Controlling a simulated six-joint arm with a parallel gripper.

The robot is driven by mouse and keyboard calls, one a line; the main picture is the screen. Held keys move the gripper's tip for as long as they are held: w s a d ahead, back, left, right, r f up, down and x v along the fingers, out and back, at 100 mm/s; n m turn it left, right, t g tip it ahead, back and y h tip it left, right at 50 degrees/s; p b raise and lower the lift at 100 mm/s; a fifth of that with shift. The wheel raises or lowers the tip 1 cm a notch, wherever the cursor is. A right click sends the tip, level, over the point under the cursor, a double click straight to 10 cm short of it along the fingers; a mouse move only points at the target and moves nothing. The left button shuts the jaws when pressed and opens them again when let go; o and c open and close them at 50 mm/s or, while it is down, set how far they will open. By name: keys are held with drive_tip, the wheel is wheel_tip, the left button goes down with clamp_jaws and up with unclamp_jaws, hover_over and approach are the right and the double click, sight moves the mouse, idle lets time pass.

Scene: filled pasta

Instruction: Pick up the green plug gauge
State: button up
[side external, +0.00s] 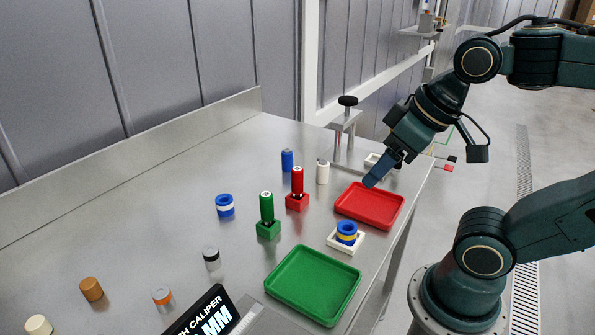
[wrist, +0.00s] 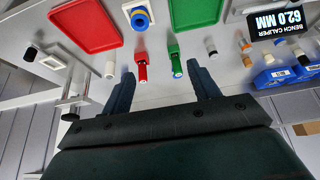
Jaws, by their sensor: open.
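The green plug gauge (side external: 267,206) is an upright green cylinder with a pale top, standing in a green square block (side external: 268,230) on the steel bench. It also shows in the wrist view (wrist: 176,66). A similar red plug gauge (side external: 297,181) stands in a red block behind it; in the wrist view the red gauge (wrist: 142,72) is left of the green one. My gripper (side external: 371,182) is open and empty, above the red tray's back edge, to the right of both gauges. In the wrist view its two fingers (wrist: 160,73) frame both gauges, which lie beyond the tips.
A red tray (side external: 347,208) and a green tray (side external: 272,284) lie along the bench's right side, with blue and yellow rings on a white base (side external: 332,238) between them. A white cylinder (side external: 322,173), blue cylinder (side external: 287,161) and clamp post (side external: 338,140) stand behind. Caliper display (side external: 215,312) is in front.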

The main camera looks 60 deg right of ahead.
drive_tip(key=shift+c, duration=0.2)
drive_tip(key=shift+c, duration=0.8)
drive_tip(key=shift+w, duration=0.1)
drive_tip(key=m+g, duration=0.6)
drive_tip(key=m, duration=1.2)
hover_over(266, 193)
wheel_tip(266, 193, down, 4)
drive_tip(key=shift+r, duration=0.1)
drive_tip(key=shift+f, duration=4.35)
